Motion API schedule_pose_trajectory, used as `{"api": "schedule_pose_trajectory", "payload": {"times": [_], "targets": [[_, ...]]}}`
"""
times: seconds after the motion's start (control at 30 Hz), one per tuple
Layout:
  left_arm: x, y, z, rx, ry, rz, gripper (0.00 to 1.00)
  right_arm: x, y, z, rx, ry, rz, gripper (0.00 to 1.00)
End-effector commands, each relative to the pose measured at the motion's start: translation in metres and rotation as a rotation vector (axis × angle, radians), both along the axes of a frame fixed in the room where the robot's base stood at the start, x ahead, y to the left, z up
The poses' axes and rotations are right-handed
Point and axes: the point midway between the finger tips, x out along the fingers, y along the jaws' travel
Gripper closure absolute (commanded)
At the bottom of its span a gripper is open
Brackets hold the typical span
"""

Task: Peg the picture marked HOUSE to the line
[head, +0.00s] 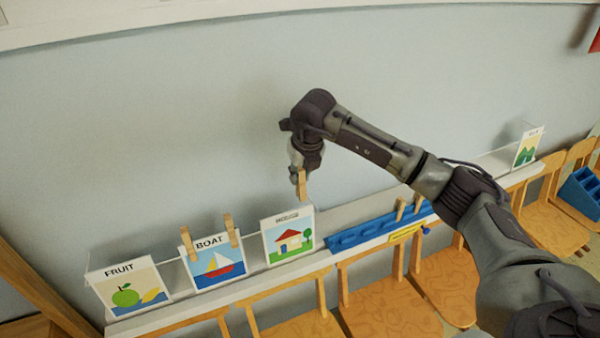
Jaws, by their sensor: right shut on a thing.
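No peg shows on the HOUSE card. The BOAT card carries two wooden pegs (187,243) on its top edge. The line is hard to make out. My left gripper is out of view.
The FRUIT picture (127,295) stands at the left without pegs. A blue rack (350,238) with upright wooden pegs (401,210) lies on the white ledge (345,212). Another picture (528,150) stands far right. Wooden chairs (388,300) line the front. Bare wall is behind.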

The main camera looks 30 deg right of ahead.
Motion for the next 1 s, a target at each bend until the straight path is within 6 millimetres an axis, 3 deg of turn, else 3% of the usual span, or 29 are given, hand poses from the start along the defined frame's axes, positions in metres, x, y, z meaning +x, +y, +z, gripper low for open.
{"api": "schedule_pose_trajectory", "payload": {"times": [1.0], "targets": [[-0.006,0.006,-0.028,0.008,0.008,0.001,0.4,0.002,0.0,-0.053,0.0,0.0,0.001,1.0]]}}
